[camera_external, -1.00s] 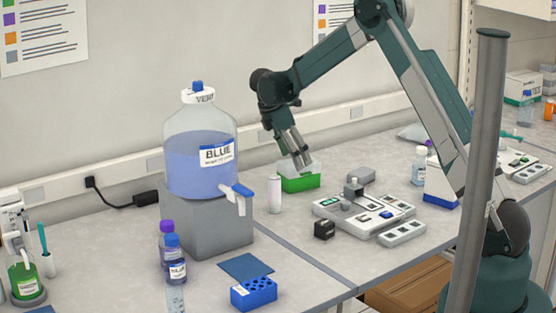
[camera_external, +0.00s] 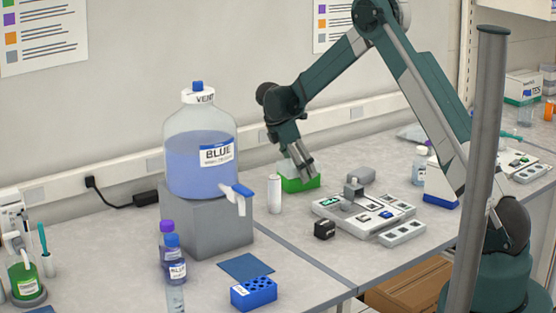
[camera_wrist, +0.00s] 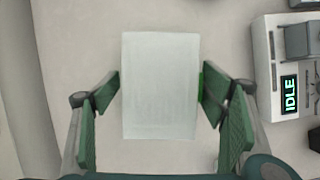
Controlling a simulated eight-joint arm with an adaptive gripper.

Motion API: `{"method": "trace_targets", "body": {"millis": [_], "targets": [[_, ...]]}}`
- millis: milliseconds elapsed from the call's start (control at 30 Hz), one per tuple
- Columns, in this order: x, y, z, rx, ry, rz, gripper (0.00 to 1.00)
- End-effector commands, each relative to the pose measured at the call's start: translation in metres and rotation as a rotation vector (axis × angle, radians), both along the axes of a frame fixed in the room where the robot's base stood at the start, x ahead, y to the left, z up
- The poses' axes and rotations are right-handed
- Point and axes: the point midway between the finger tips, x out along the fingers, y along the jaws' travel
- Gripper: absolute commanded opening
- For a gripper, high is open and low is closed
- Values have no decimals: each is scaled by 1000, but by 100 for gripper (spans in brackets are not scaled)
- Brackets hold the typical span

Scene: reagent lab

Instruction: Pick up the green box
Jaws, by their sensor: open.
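The green box (camera_external: 290,184) stands on the bench near the wall, between a white cylinder and a grey device. Its sides are green, and its pale top (camera_wrist: 160,85) fills the middle of the wrist view. My gripper (camera_external: 301,174) is open and points down at the box, with its fingertips in front of the box's upper part in the external view. In the wrist view, my gripper (camera_wrist: 160,90) has a finger on each side of the box. I cannot tell whether either finger touches it.
A white cylinder (camera_external: 274,194) stands close to the box's left. A grey device (camera_external: 356,212) with a display sits to the right; its IDLE screen (camera_wrist: 289,95) shows in the wrist view. A large blue-liquid bottle (camera_external: 200,160) stands on a grey block (camera_external: 206,222) further left.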

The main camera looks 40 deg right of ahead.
Motion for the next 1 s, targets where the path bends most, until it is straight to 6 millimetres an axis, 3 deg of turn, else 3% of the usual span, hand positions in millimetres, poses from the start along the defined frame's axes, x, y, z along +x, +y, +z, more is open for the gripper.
{"method": "trace_targets", "body": {"millis": [367,567,1000], "targets": [[0,0,0,0,0,0,71],[0,0,0,0,0,0,46],[0,0,5,0,0,0,46]]}}
